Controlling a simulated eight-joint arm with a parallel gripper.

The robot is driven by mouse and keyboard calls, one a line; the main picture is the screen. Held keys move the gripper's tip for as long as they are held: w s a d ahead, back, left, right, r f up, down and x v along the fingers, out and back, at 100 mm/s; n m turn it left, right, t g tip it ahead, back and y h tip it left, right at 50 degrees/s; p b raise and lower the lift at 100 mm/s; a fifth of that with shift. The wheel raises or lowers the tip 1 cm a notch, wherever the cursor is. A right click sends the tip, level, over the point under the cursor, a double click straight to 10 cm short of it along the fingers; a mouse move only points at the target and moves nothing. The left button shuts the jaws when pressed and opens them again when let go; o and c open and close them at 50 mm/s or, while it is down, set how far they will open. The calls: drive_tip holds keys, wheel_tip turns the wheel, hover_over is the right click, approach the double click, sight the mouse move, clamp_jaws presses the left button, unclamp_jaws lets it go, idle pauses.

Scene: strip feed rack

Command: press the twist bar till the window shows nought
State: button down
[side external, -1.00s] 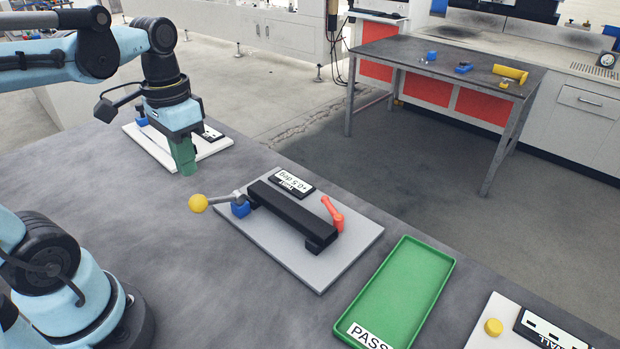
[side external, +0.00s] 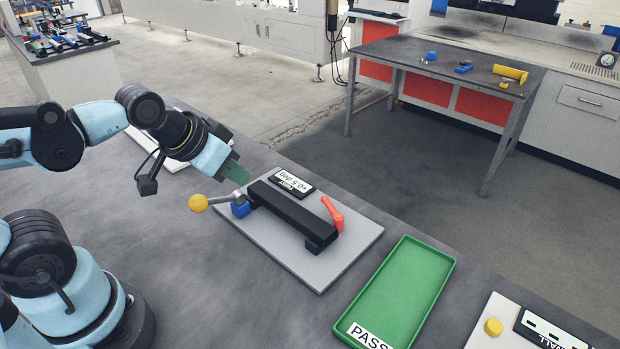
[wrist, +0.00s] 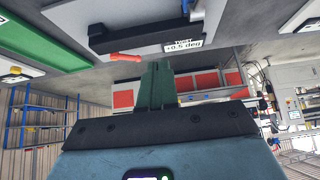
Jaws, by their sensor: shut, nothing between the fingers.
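A grey lever with a yellow ball end (side external: 198,203), seemingly the twist bar, sticks out from a blue block (side external: 240,210) at the left end of a black bar fixture (side external: 290,215) on a grey plate. A window (side external: 292,184) behind the bar reads +0.5 deg, upside down in the side view; it also shows in the wrist view (wrist: 184,45). My gripper (side external: 241,176) has green fingers, shut and empty. It is tilted, up and behind the lever, and appears apart from it. The ball is out of the wrist view.
An orange handle (side external: 333,214) stands at the bar's right end. A green PASS tray (side external: 395,295) lies to the right, then a plate with a yellow button (side external: 494,327). Another white plate is partly hidden behind my arm. Bare table lies in front of the fixture.

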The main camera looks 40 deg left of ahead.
idle(0.6)
drive_tip(key=g, duration=0.7)
approach(196, 196)
drive_tip(key=shift+w+f, duration=0.1)
drive_tip(key=shift+f, duration=2.35)
drive_tip(key=shift+f, duration=0.1)
drive_tip(key=shift+f, duration=2.75)
drive_tip(key=shift+r, duration=4.5)
